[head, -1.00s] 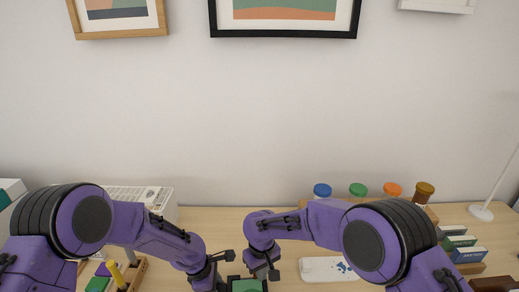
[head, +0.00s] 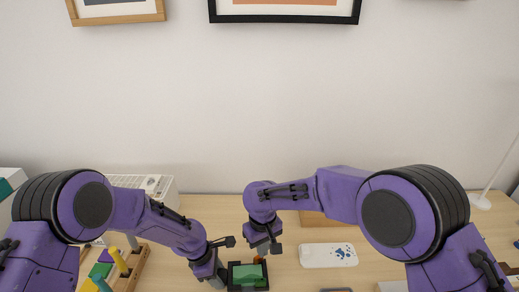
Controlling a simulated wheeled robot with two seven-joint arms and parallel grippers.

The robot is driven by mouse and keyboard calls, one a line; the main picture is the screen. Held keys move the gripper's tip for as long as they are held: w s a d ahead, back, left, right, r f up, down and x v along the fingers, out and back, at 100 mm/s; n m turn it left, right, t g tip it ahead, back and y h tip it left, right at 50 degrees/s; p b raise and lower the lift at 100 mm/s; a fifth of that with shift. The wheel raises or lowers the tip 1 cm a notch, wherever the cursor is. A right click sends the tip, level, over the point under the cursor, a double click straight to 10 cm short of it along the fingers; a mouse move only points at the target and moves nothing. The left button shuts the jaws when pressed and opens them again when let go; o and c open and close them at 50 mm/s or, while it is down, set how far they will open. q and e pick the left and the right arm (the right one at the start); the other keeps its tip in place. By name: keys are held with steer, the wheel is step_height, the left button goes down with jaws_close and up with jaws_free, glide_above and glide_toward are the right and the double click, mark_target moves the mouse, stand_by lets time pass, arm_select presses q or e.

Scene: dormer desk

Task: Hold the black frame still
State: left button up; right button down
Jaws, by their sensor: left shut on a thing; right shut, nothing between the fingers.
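A small black frame (head: 267,279) lies on the desk at the bottom centre of the head view, with a green piece (head: 246,273) inside it. My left gripper (head: 229,277) is shut at the frame's left edge. The fingers' contact is partly hidden by the gripper itself. My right gripper (head: 269,254) is shut and empty, just above the frame's far right corner. A small orange thing (head: 258,260) shows at the frame's far edge. A larger black picture frame (head: 285,20) hangs on the wall, away from both grippers.
A wooden rack with coloured blocks (head: 121,262) stands at the left. A white case with blue marks (head: 328,255) lies right of the frame. A white slatted box (head: 163,186) stands behind my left arm. My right arm hides much of the desk's right side.

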arm_select(q)
steer(key=o, duration=1.4)
steer(key=shift+c, duration=0.2)
